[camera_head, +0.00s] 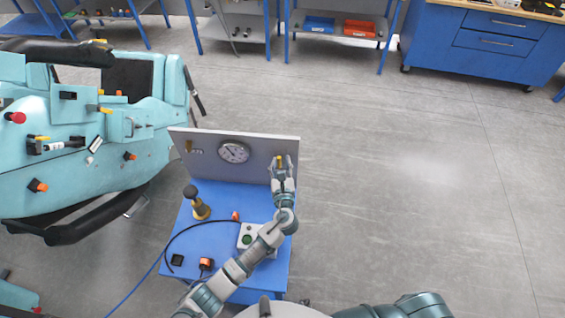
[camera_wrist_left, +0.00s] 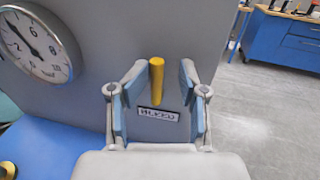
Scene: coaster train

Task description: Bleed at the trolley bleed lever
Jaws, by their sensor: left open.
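The bleed lever (camera_wrist_left: 157,80) is a yellow upright handle on the grey panel (camera_wrist_left: 95,25) of the blue trolley (camera_head: 217,197). A label reading "BLEED" (camera_wrist_left: 158,115) sits just below it. My left gripper (camera_head: 281,163) is open in front of the panel's right end. In the left wrist view its two fingers (camera_wrist_left: 157,90) stand on either side of the lever, with a gap to it on both sides. Whether the lever lies fully between the fingertips in depth is hard to tell. The lever (camera_head: 280,160) shows small in the head view. My right gripper is not in view.
A round gauge (camera_head: 234,152) is on the panel left of the lever. The trolley top holds a black and yellow fitting (camera_head: 199,205), a box with a green button (camera_head: 247,239) and a dark hose. A turquoise coaster car (camera_head: 90,140) stands left. The floor to the right is clear.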

